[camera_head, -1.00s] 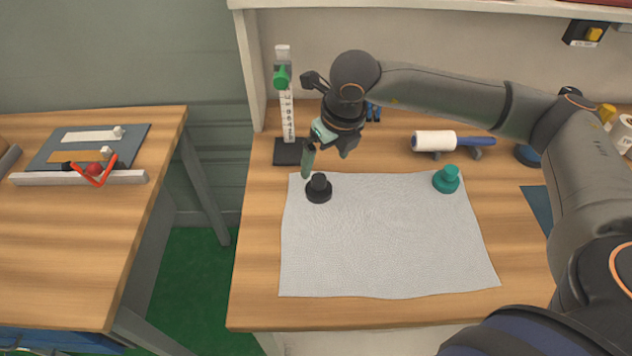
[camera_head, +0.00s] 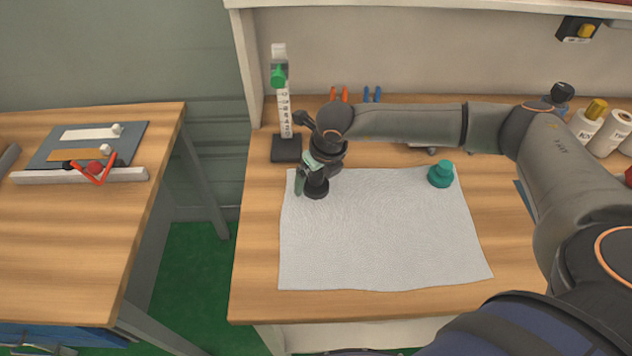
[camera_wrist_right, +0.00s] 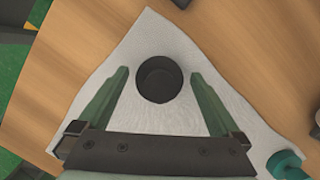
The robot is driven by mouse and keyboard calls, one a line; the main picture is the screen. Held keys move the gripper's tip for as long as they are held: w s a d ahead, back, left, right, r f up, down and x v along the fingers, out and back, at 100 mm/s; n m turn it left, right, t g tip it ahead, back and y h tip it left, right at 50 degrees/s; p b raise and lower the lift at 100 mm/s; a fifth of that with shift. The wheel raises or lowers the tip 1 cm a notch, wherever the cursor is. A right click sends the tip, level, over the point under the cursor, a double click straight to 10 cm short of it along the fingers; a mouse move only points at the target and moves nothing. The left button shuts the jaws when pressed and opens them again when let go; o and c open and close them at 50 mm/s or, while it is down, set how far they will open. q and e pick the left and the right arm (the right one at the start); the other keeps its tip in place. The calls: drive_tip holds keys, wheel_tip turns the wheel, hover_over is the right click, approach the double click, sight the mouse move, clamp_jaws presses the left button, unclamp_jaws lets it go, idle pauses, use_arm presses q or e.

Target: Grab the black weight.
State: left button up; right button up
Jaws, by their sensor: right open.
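The black weight (camera_head: 317,190) stands upright on the back left corner of the white textured sheet (camera_head: 375,240). My right gripper (camera_head: 312,186) is lowered over it from above and hides part of its top in the head view. In the right wrist view, the black weight (camera_wrist_right: 160,79) lies between the tips of the two green fingers of my right gripper (camera_wrist_right: 161,80). The fingers are open, with a gap on each side of the weight. My left gripper is not in view.
A teal weight (camera_head: 441,175) stands on the back right of the sheet. A measuring stand with a green slider (camera_head: 286,150) rises just behind my right gripper. A second table (camera_head: 70,230) at the left holds a board with tools. The front of the sheet is clear.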

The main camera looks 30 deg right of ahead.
drive_tip(key=shift+r, duration=0.1)
clamp_jaws()
idle(0.6)
